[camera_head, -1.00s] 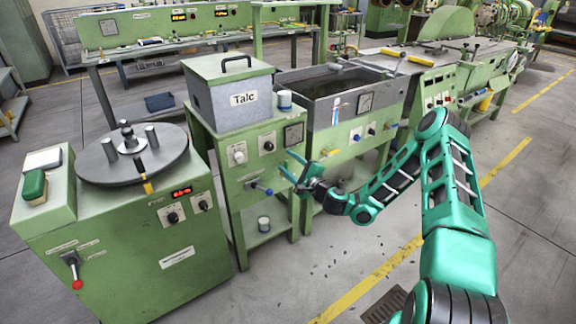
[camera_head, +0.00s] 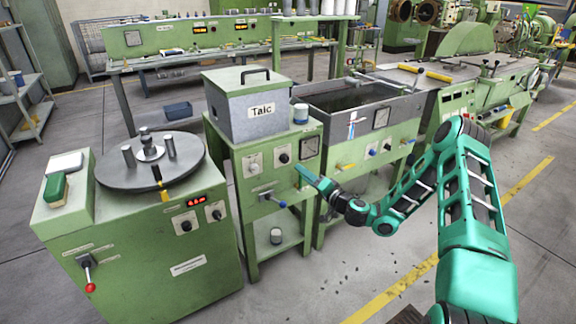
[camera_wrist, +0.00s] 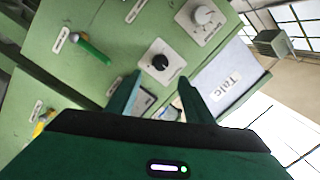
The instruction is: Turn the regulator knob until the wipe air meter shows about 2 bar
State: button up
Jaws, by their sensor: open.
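The labels are too small to tell which control is the regulator knob or which dial is the wipe air meter. The talc stand's panel carries a white knob (camera_head: 253,164), a black knob (camera_head: 283,154) and a square meter (camera_head: 310,146). Another square meter (camera_head: 381,118) sits on the trough to the right. My gripper (camera_head: 309,177) is open and empty in front of the talc stand. In the wrist view, the open fingers (camera_wrist: 159,79) are below the black knob (camera_wrist: 160,62), apart from it as far as I can tell. The white knob (camera_wrist: 203,14) is beyond. The needle readings cannot be read.
A blue-tipped lever (camera_head: 272,199) sticks out below the knobs. A green turntable machine (camera_head: 150,250) stands at left. Open floor lies in front.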

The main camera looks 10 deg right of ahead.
aim_at(286, 161)
jog(key=shift+n, duration=0.5)
jog(key=x, duration=1)
jog(key=shift+w+a, duration=0.15)
jog(key=shift+w, duration=0.25)
jog(key=c, duration=1)
